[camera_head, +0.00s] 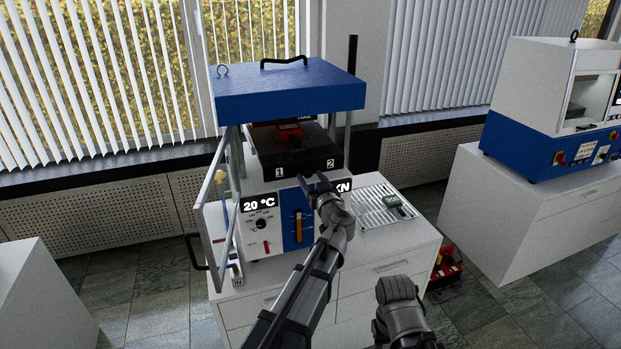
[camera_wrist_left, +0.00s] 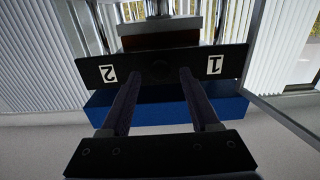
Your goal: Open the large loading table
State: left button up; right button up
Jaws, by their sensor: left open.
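The press's large loading table is a black slab (camera_head: 290,158) under the blue top, with white labels 1 and 2 on its front edge. In the left wrist view its front edge (camera_wrist_left: 150,68) appears upside down, spanning the picture. My left gripper (camera_head: 316,180) is in front of this edge, near label 2 in the head view. In the left wrist view its two fingers (camera_wrist_left: 160,75) are apart, pointing at the edge between the labels, with nothing held. I cannot tell whether the tips touch it.
The press's glass door (camera_head: 216,205) stands open at the left. A wire rack (camera_head: 376,207) with a small green device lies on the cabinet right of the press. A red tool box (camera_head: 447,264) is on the floor. Another machine (camera_head: 548,105) stands at the right.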

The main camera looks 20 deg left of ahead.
pick_arm(q)
jog(key=shift+w+a, duration=0.25)
jog(key=shift+w, duration=0.1)
grip_shut()
dwell(0.4)
dwell(0.9)
